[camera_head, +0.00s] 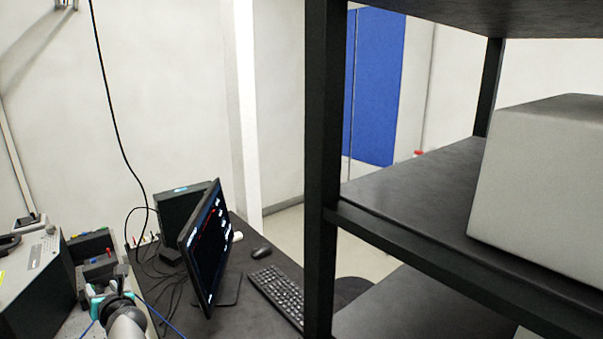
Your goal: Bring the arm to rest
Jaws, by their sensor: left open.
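My left arm comes in at the bottom left of the head view. Its gripper (110,290) is over the bench beside the instrument, left of the monitor. It is small in the picture, and its jaws are open with nothing seen between them. My right gripper does not show in this view.
A monitor (207,245) with a lit screen and a keyboard (280,290) stand on the dark desk (250,317). A mouse (261,252) lies behind the keyboard. A grey instrument (38,275) is at left. A black shelf post (322,170) and a grey box (545,180) fill the right.

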